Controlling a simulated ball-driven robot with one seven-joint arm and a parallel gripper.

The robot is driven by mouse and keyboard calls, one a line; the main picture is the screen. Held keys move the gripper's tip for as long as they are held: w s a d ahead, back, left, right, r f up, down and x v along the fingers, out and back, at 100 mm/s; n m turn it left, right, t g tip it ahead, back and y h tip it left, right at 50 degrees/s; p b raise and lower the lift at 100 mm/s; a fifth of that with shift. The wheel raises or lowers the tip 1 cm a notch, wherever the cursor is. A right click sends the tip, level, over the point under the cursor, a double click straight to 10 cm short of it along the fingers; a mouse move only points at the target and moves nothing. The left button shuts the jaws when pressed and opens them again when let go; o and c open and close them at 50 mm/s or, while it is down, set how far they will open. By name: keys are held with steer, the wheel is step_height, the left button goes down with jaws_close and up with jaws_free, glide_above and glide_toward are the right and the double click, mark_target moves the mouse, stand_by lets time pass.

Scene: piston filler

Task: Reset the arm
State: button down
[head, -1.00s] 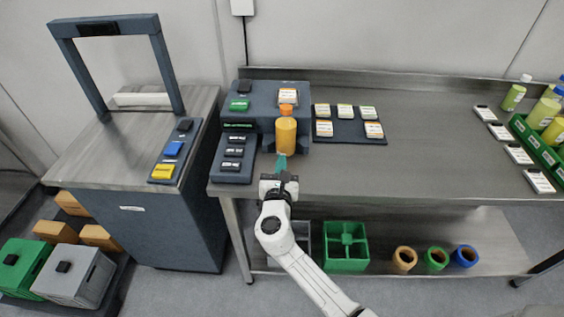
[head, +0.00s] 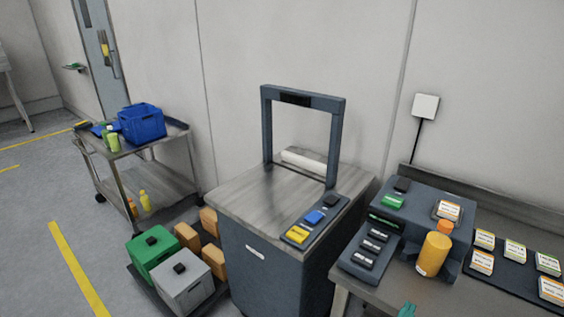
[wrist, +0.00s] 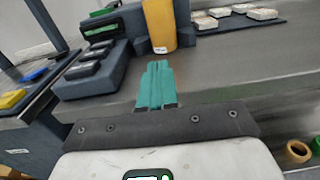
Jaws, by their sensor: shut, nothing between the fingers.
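My gripper (wrist: 156,85) shows in the wrist view with its teal fingers closed together and nothing between them. In the head view only the teal fingertips (head: 407,310) show at the bottom edge; the rest of my arm is out of that picture. The fingers point toward the orange bottle (head: 434,254), which stands upright at the front of the dark filler machine (head: 408,213). The bottle also shows in the wrist view (wrist: 160,25), apart from the fingertips.
A button panel (head: 368,249) sits left of the bottle. Several labelled cards lie on a dark mat (head: 505,268) at right. A cabinet (head: 265,266) with a frame stands left of the bench. Crates (head: 184,287) and a cart with a blue bin (head: 141,124) are farther left.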

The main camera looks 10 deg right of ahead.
steer(key=s+d+f+m+g+y, duration=0.2)
steer(key=s+f+m+g+y, duration=0.15)
steer(key=s+m, duration=0.35)
steer(key=s+d+f+m+g+y, duration=0.2)
steer(key=s+f+m+g, duration=0.15)
steer(key=s+m, duration=0.4)
steer(key=s+a+f+m+g+y, duration=0.2)
steer(key=s+a+f+m+y, duration=0.1)
steer(key=s+a+m+y, duration=0.4)
steer(key=a+m+y, duration=0.2)
steer(key=a+m, duration=0.2)
steer(key=shift+s+a+f+g, duration=0.15)
steer(key=shift+s+g, duration=0.05)
steer(key=shift+g, duration=0.1)
